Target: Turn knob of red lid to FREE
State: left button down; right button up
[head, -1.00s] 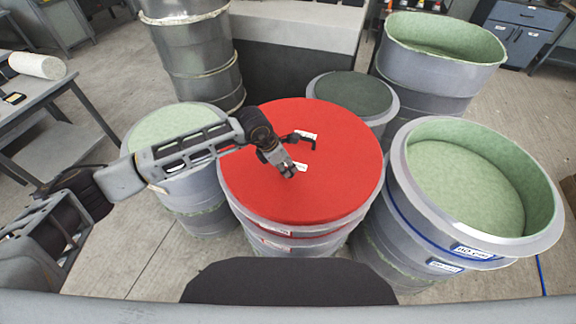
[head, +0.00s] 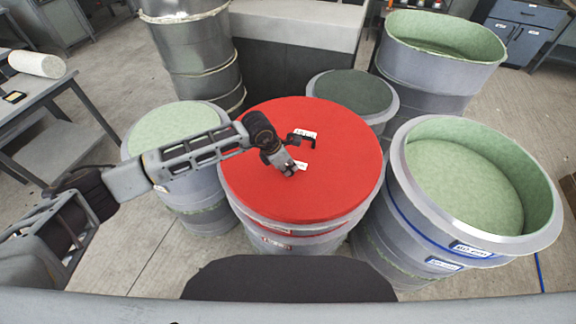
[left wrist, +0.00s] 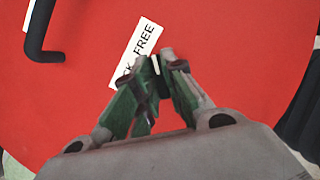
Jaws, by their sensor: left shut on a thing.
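The red lid (head: 330,195) covers a grey drum in the middle of the head view and fills most of the left wrist view (left wrist: 250,60). A white label (left wrist: 137,52) on the lid reads FREE at one end; its other word is partly hidden by my fingers. My left gripper (head: 288,168) is low over the lid's middle. In the left wrist view its fingertips (left wrist: 158,66) are closed together around a small dark knob (left wrist: 156,66), mostly hidden between them. Which way the knob points I cannot tell. My right gripper is not in view.
A black bent handle (head: 308,140) stands on the lid close beyond my left gripper. A lower drum (head: 150,150) stands at left under my arm.

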pick_arm(q)
jog(key=shift+n+t+b, duration=0.3)
jog(key=shift+n+b, duration=0.3)
jog(key=shift+b, duration=0.05)
jog(key=c, duration=1.5)
grip_release()
jog(key=shift+r, duration=0.1)
jog(key=shift+v, duration=5.9)
jog(key=shift+d, duration=0.1)
